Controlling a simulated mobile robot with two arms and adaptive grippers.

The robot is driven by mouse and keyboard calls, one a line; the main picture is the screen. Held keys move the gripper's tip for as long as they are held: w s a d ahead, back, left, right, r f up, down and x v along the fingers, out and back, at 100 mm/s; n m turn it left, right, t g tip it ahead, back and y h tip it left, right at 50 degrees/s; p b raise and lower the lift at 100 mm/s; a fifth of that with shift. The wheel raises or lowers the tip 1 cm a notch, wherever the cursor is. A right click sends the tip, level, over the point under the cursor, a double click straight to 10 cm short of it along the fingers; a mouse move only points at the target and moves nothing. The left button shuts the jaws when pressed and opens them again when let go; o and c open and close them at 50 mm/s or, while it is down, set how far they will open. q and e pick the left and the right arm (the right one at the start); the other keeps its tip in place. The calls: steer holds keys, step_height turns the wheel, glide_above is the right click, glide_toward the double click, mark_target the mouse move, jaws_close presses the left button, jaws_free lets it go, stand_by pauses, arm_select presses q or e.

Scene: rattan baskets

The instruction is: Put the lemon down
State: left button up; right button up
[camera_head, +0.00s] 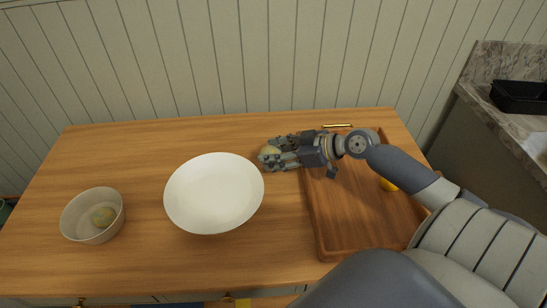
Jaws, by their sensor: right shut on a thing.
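My right gripper (278,154) reaches in from the right and is shut on a pale yellow-green, rounded fruit, the lemon (268,152). The fingers cover part of it. The lemon is just right of the white plate's (214,216) upper right rim and beyond the wooden tray's left edge. I cannot tell whether it touches the table. My left gripper is not in view.
A brown wooden tray (345,235) lies at the right, under my right arm. A bright yellow thing (388,184) in it is partly hidden by the arm. A pale bowl (75,225) with a yellow-green fruit (103,217) stands at the left. The table's back left is clear.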

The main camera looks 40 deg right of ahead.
steer(key=shift+w+d+f, duration=0.15)
steer(key=shift+w+d, duration=0.15)
steer(key=shift+w, duration=0.45)
steer(key=shift+f+p, duration=0.35)
steer(key=shift+f, duration=1.35)
steer(key=shift+f, duration=0.2)
steer(key=o, duration=1.1)
steer(key=shift+r, duration=0.1)
